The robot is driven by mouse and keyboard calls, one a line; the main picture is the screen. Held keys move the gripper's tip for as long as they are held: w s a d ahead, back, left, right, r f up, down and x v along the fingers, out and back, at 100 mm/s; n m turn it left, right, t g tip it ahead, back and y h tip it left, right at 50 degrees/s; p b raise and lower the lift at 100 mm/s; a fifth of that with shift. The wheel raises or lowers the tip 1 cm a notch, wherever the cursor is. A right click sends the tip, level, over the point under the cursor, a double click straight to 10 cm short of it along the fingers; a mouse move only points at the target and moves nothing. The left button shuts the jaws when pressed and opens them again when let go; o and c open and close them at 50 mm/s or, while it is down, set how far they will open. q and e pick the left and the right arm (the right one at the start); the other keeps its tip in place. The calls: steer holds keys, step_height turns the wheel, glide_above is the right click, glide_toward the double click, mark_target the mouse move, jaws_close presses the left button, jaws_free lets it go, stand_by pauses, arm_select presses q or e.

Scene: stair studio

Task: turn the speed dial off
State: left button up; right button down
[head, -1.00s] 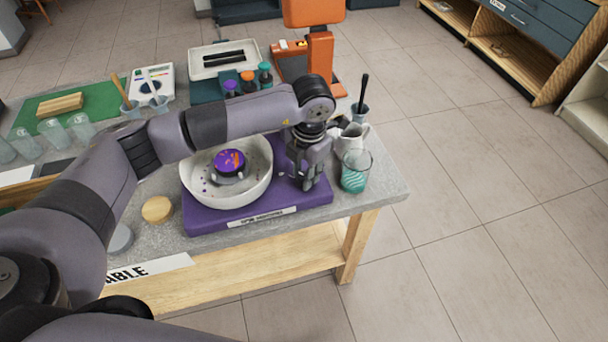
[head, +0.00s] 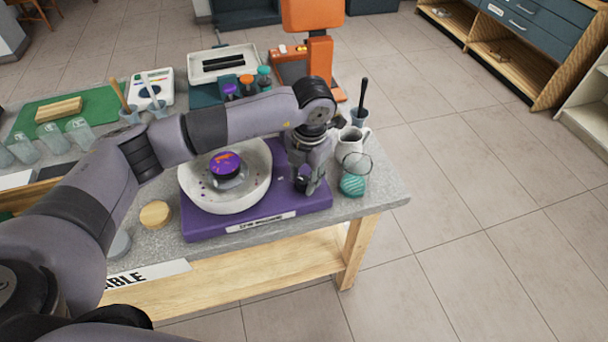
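The purple spin machine (head: 222,228) sits on the grey table, with a white bowl (head: 205,200) and a purple-topped round piece (head: 226,164) inside it. My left gripper (head: 308,188) reaches down over the right part of the machine, to the right of the bowl. A small dark knob (head: 302,184), which looks like the speed dial, shows at its fingertips. The fingers partly hide it, and I cannot tell whether they press on it or stand apart around it. The dial's setting is too small to read. My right gripper is not in view.
A glass with teal contents (head: 353,184) and a white jug (head: 350,145) stand close right of my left gripper. A dark-handled brush in a cup (head: 359,116) is behind them. Purple, orange and teal bottles (head: 247,82) stand behind my arm. A wooden disc (head: 155,214) lies left of the machine.

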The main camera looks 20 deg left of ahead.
arm_select(q)
steer(key=shift+o, duration=1)
steer(key=shift+r, duration=0.2)
step_height(320, 180, up, 12)
steer(key=shift+s+d+f, duration=0.2)
steer(key=shift+d+f, duration=0.05)
steer(key=shift+d, duration=0.2)
